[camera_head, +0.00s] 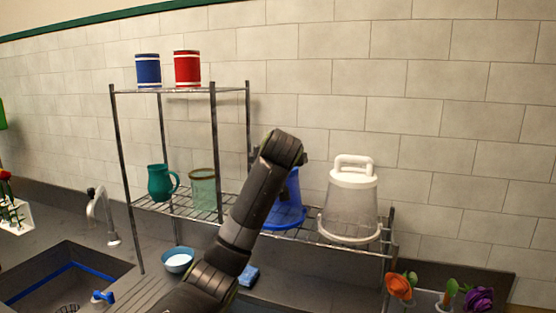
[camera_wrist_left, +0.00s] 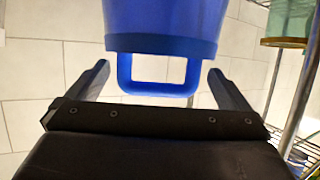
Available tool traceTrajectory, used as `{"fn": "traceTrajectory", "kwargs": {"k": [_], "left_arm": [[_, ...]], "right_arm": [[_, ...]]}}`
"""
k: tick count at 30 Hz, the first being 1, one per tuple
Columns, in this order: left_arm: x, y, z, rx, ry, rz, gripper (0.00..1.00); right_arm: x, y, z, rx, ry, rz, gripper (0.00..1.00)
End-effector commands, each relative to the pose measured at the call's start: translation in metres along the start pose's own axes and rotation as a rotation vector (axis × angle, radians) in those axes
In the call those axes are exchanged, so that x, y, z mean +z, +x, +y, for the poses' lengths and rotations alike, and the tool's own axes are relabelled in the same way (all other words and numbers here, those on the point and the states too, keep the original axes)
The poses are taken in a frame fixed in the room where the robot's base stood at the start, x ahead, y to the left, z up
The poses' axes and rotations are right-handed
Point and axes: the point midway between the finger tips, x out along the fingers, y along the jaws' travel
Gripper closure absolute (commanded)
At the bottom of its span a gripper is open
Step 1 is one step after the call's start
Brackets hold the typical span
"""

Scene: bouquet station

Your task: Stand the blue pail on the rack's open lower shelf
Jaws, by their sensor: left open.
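The blue pail (camera_head: 291,206) stands on the wire rack's lower shelf (camera_head: 310,236), its wide rim down, partly hidden behind my left arm in the head view. In the left wrist view the pail (camera_wrist_left: 165,22) fills the upper middle, with its blue loop handle (camera_wrist_left: 158,88) toward my gripper. My left gripper (camera_wrist_left: 157,72) is open, with one finger on each side of the handle and gaps on both sides. Its fingers are hidden in the head view. My right gripper is not in view.
A clear pail with a white handle (camera_head: 348,205) stands right of the blue pail. A teal pitcher (camera_head: 161,183) and a green glass jar (camera_head: 203,190) stand to its left. Blue and red canisters (camera_head: 187,69) are on the top shelf. A bowl (camera_head: 178,261) sits below.

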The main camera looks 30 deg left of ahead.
Motion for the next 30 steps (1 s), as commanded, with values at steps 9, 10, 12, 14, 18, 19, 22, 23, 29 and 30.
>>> {"fn": "traceTrajectory", "kwargs": {"k": [9, 10, 12, 14, 18, 19, 22, 23, 29, 30], "left_arm": [[0.002, -0.064, 0.001, 0.005, -0.002, 0.007, 0.00], [0.002, -0.069, 0.001, 0.004, -0.001, 0.005, 0.00], [0.002, -0.082, 0.001, 0.004, -0.002, 0.005, 0.00], [0.000, -0.092, 0.001, 0.003, 0.000, 0.005, 0.00], [0.000, -0.106, 0.001, 0.002, 0.000, 0.003, 0.00], [0.000, -0.107, 0.001, 0.002, 0.000, 0.002, 0.00], [0.001, -0.110, 0.000, 0.000, 0.000, 0.001, 0.00], [0.001, -0.111, 0.000, 0.000, 0.000, 0.001, 0.00], [0.001, -0.111, 0.000, 0.000, 0.000, 0.001, 0.00], [0.001, -0.110, 0.000, 0.000, 0.000, 0.001, 0.00]], "right_arm": [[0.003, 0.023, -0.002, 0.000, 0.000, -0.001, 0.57], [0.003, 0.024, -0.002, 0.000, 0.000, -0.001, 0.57], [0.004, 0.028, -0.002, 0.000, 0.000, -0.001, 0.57], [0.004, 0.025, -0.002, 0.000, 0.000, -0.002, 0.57], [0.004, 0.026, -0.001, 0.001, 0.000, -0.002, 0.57], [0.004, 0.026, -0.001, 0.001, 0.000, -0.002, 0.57], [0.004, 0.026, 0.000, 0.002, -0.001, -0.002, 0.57], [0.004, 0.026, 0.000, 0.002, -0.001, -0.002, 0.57], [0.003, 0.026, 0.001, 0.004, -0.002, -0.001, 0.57], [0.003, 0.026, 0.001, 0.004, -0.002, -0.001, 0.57]]}}
